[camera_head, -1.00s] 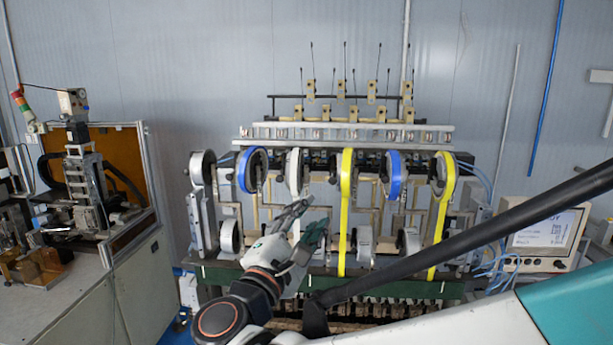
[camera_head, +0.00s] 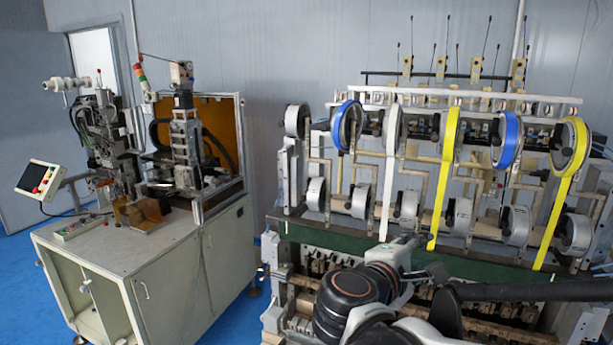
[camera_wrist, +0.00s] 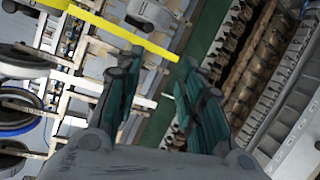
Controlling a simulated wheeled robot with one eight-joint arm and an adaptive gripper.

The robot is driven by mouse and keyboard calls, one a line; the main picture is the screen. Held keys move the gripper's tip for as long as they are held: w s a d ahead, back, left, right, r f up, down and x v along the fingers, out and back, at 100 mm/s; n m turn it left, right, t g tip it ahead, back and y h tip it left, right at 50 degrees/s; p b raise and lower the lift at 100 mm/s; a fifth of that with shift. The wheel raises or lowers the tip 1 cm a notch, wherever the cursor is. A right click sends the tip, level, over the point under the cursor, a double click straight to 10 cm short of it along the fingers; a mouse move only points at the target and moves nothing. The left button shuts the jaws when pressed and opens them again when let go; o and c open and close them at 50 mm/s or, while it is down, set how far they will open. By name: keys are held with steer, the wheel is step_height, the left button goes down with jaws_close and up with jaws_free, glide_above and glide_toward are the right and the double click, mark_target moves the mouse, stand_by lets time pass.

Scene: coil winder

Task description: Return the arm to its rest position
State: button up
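My arm (camera_head: 350,297) shows low in the head view, folded in front of the coil winder (camera_head: 400,228). My gripper (camera_wrist: 155,72) shows in the wrist view with its two teal-padded fingers apart and nothing between them. In the head view its fingers cannot be made out clearly. In the wrist view, a yellow band (camera_wrist: 120,35) and a white band (camera_wrist: 80,82) of the winder lie beyond the fingers. How far the fingers are from the winder is hard to tell.
A machine bench (camera_head: 150,250) with a control screen (camera_head: 40,178) stands at the left. Blue floor (camera_head: 225,318) shows between it and the winder. Spools with yellow, blue and white bands hang on the winder, such as this blue-rimmed spool (camera_head: 345,125).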

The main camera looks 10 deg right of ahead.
steer(key=s+a+f+m+g+y+b, duration=0.1)
steer(key=s+f+m+y+b, duration=0.15)
steer(key=f+b, duration=0.6)
steer(key=s+a+f+m+g+y+b, duration=0.1)
steer(key=s+f+m+y+b, duration=0.15)
steer(key=f, duration=1.05)
steer(key=s+a+f+m+y+b, duration=0.2)
steer(key=a+f+m+y+b, duration=0.1)
steer(key=f+b, duration=0.4)
steer(key=s+a+f+m+y+b, duration=0.2)
steer(key=a+f+b, duration=0.4)
steer(key=f, duration=0.3)
steer(key=s+y+b, duration=0.1)
steer(key=y, duration=0.1)
steer(key=shift+s+f+m+y, duration=0.3)
steer(key=shift+m, duration=0.1)
